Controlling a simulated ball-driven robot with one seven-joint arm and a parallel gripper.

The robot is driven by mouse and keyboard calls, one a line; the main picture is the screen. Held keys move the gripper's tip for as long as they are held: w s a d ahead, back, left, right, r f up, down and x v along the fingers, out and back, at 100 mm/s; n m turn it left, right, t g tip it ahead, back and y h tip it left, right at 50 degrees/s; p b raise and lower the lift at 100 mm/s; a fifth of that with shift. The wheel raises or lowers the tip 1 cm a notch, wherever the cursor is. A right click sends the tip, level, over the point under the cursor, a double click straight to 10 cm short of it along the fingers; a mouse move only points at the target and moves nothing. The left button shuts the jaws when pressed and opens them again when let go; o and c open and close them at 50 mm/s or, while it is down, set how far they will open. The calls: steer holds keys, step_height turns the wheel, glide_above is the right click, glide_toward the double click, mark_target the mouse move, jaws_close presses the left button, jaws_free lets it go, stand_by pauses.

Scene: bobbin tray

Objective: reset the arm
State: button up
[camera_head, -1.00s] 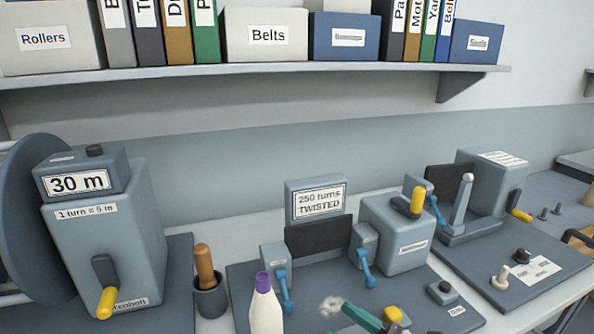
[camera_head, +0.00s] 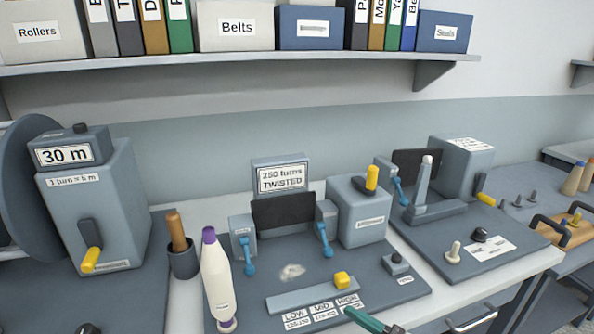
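My arm and gripper cannot be made out in the head view. A green rod-like piece (camera_head: 366,319) with a dark end juts in at the bottom edge, in front of the middle machine's base. I cannot tell what it belongs to. The middle machine has a sign (camera_head: 282,178) reading "250 turns TWISTED". Its base carries a strip (camera_head: 312,299) with a yellow slider knob (camera_head: 342,280) at the "HIGH" end. A pale fluffy scrap (camera_head: 292,271) lies on this base.
A "30 m" winder (camera_head: 95,205) is at left, another machine (camera_head: 464,168) at right. A loaded shelf (camera_head: 230,64) runs above.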

steer(key=s+d+f+n+g+h, duration=0.2)
steer(key=s+f+n+g+h, duration=0.15)
steer(key=s+f+n, duration=0.35)
steer(key=s+d+f+n+g+h, duration=0.25)
steer(key=s+f+n+h, duration=0.2)
steer(key=f, duration=0.35)
steer(key=s+d+f+n+g+h, duration=0.2)
steer(key=s+d+n+h, duration=0.2)
steer(key=s+d, duration=0.3)
steer(key=s+d+f+n+g+h, duration=0.2)
steer(key=s+d+n+h, duration=0.2)
steer(key=s, duration=0.7)
steer(key=d+n, duration=0.2)
steer(key=shift+d, duration=0.4)
